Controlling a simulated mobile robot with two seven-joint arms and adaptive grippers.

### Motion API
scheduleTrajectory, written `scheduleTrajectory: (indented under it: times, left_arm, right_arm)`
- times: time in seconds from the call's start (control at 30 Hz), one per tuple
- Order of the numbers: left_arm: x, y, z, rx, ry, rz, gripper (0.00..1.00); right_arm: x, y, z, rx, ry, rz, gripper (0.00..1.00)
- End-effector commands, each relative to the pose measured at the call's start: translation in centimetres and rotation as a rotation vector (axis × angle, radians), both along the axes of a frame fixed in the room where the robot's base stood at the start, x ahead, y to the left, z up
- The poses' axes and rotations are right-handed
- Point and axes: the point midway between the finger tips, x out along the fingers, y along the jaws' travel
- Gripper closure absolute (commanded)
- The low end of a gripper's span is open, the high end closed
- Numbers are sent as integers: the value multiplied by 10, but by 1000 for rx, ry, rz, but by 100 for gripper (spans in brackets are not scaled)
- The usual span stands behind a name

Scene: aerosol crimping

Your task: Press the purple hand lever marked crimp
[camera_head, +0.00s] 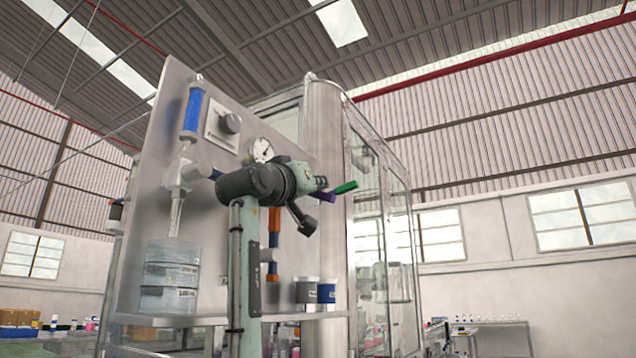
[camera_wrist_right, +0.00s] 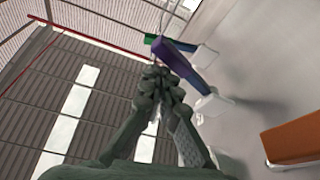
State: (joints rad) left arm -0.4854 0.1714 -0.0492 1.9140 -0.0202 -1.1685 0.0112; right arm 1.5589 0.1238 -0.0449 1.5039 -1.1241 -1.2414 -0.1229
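The purple hand lever (camera_head: 324,198) sticks out from the machine panel, just below and beside my right gripper's fingers in the head view. In the right wrist view the purple lever (camera_wrist_right: 174,48) lies just beyond the fingertips, close to them; I cannot tell whether they touch. My right gripper (camera_head: 321,183) has its fingers brought together, and nothing shows between them in the wrist view (camera_wrist_right: 160,76). Its arm partly hides the panel and the lever's base. The crimp marking is not readable. My left gripper is not in view.
A green lever (camera_head: 345,187) sits beside the purple one. A steel column (camera_head: 325,130) and glass-sided enclosure (camera_head: 398,225) stand to the right.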

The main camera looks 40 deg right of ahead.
Motion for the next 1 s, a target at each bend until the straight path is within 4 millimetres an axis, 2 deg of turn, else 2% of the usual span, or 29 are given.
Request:
scheduleTrajectory:
  times: [0.03,0.37,0.47,0.8,1.0]
  left_arm:
    - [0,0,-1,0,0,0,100]
    - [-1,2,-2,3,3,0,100]
    - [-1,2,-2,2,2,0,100]
    - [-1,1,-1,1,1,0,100]
    - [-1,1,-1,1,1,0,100]
  right_arm:
    - [4,-2,-7,14,13,0,100]
    - [4,-2,-4,14,13,1,100]
    - [4,-2,9,13,11,2,100]
    - [-1,1,77,2,4,1,100]
    - [-2,2,98,0,0,1,100]
